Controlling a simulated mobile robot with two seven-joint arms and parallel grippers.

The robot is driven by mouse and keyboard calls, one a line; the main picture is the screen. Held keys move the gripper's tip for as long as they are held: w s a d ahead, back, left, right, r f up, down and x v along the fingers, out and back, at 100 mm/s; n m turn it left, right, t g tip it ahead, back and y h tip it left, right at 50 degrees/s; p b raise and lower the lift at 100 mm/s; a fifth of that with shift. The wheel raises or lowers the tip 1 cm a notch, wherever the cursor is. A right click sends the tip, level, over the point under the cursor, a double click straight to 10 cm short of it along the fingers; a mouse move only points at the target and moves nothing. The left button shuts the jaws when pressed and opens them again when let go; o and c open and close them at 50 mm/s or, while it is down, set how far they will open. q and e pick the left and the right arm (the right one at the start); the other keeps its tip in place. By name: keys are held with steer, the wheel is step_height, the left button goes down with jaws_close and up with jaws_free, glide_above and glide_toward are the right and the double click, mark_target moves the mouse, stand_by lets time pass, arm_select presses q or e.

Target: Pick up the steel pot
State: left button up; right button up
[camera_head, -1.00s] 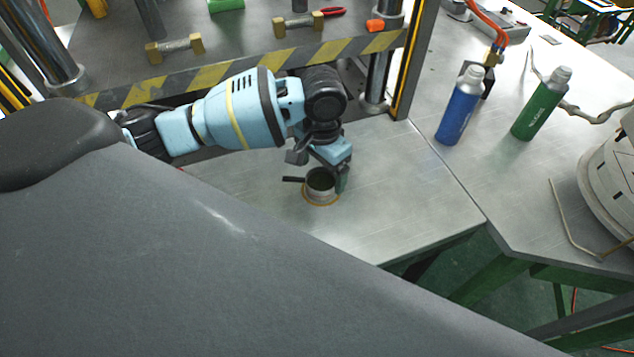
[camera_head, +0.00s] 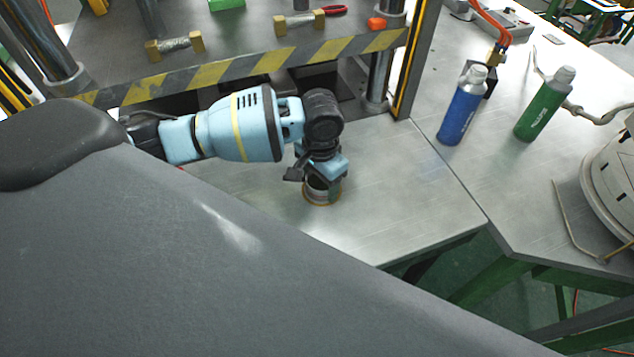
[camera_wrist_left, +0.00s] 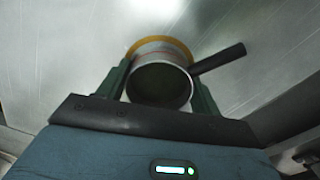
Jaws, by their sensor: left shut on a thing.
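The steel pot (camera_head: 321,195) stands upright on the metal table, partly hidden under my left gripper (camera_head: 322,180) in the head view. In the left wrist view the pot (camera_wrist_left: 160,82) shows as a round dark opening with a yellowish ring around its base and a dark handle (camera_wrist_left: 218,60) pointing to the upper right. The fingers of my left gripper (camera_wrist_left: 163,88) are shut on the pot, one on each side of its wall. The pot appears to rest on the table. My right gripper is not in view.
A press frame with a yellow-black striped edge (camera_head: 240,75) stands behind the pot. A blue bottle (camera_head: 462,108) and a green bottle (camera_head: 545,105) stand to the right. The table (camera_head: 400,190) right of the pot is clear up to its front edge.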

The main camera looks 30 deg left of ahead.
arm_select(q)
steer(key=c, duration=0.4)
steer(key=shift+o, duration=0.2)
